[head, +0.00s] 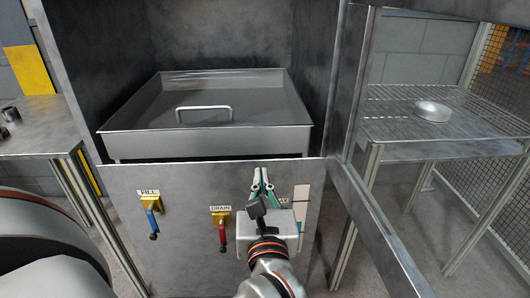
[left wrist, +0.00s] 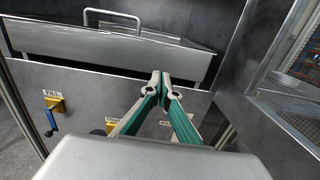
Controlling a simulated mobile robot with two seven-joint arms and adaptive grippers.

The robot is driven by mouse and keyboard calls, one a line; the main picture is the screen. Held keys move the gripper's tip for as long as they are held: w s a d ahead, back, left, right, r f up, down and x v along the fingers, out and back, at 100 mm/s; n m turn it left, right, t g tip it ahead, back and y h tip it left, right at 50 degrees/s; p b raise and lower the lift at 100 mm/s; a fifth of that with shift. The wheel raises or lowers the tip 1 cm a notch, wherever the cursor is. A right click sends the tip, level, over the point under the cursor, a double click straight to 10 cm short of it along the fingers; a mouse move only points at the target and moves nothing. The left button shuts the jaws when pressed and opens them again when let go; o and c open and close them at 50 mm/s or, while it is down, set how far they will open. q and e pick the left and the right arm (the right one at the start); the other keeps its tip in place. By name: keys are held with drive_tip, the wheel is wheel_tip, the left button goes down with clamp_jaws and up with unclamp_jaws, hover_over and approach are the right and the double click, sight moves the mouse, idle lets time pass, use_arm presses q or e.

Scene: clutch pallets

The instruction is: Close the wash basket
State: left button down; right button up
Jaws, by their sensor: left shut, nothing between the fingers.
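The wash basket (head: 210,141) is a wide, shallow grey metal tray inside the dark open cabinet in the head view. A bar handle (head: 204,108) stands up near its front edge. I cannot tell whether the flat surface behind the handle is a lid or the basket's floor. The basket's front wall also shows at the top of the left wrist view (left wrist: 110,43). My left gripper (head: 262,175) is shut and empty, its green-sided fingers pointing at the cabinet, below the basket's front right part. Its fingertips show in the left wrist view (left wrist: 160,78). My right gripper is out of view.
The cabinet's front panel (head: 180,245) carries a blue FILL lever (head: 152,222) and a red DRAIN lever (head: 222,235). An open framed door (head: 375,225) stands at the right. A wire rack table (head: 390,130) beyond holds a round metal part (head: 432,110).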

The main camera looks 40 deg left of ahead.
use_arm(q)
drive_tip(key=b, duration=0.1)
approach(259, 141)
drive_tip(key=x, duration=0.7)
drive_tip(key=shift+f, duration=0.1)
drive_tip(key=shift+w+a, duration=0.25)
drive_tip(key=shift+w, duration=0.05)
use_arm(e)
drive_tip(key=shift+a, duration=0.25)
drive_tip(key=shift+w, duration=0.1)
